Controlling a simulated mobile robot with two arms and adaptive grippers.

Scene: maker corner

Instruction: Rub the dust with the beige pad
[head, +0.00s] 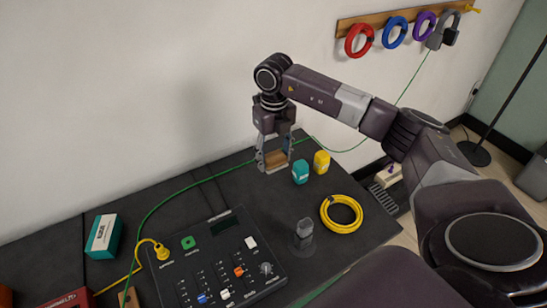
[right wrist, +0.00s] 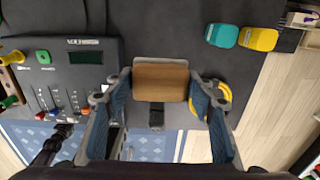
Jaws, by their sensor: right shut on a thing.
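The beige pad (head: 277,160), a brown-topped block with a pale lower edge, is between the fingers of my right gripper (head: 273,152). In the right wrist view the pad (right wrist: 160,80) sits between the two blue-lined fingertips of the right gripper (right wrist: 160,96), which is shut on it. In the head view it is near the table's back edge by the wall, left of the teal item. I cannot tell whether the pad touches the table. I cannot make out the dust in either view. My left gripper is not in view.
A teal item (head: 300,173) and a yellow item (head: 321,162) stand close right of the pad. A yellow cable coil (head: 341,214), a dark grey stand (head: 304,236) and a control panel (head: 225,266) are nearer. A green cable (head: 175,194) crosses the dark table.

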